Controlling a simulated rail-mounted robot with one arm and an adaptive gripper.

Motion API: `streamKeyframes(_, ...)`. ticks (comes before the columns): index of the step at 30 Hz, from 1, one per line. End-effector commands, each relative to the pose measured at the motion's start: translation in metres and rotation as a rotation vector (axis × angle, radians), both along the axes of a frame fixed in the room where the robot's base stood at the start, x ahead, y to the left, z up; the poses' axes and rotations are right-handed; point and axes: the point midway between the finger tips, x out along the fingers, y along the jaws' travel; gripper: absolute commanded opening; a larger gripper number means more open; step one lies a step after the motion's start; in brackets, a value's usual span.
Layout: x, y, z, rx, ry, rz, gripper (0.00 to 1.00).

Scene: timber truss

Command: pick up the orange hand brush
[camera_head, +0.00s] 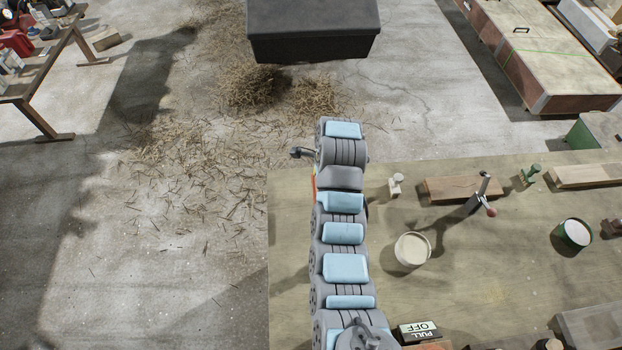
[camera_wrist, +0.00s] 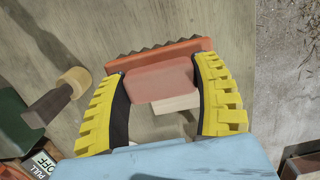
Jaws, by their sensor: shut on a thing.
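The orange hand brush (camera_wrist: 162,82) is between my gripper's fingers in the wrist view. It shows an orange block, with a longer orange-brown bar with a jagged edge (camera_wrist: 155,57) beyond it and a pale block (camera_wrist: 176,103) below. I cannot tell how these parts join. My gripper (camera_wrist: 160,72) is shut on the orange block, with a yellow and black finger curved along each side. In the head view my arm hides the brush and most of the gripper, near the bench's left edge. Whether the brush touches the bench is unclear.
The wooden bench (camera_head: 480,260) holds a white tub (camera_head: 412,249), a timber piece (camera_head: 462,189), an upright metal tool (camera_head: 482,195) and a green can (camera_head: 573,234). A dark box (camera_head: 313,30) stands beyond on the floor. Straw (camera_head: 190,165) litters the floor at left.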

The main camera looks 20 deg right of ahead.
Motion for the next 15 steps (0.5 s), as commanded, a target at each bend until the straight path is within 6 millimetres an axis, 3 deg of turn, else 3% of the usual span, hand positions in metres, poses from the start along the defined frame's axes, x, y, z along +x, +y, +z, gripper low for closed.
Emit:
streamKeyframes(1,-0.007,-0.004,0.011,0.002,0.000,-0.004,0.26)
streamKeyframes(9,-0.039,-0.023,0.026,0.002,0.001,-0.003,0.26)
streamKeyframes(15,-0.055,-0.033,0.028,0.004,0.001,-0.001,0.26)
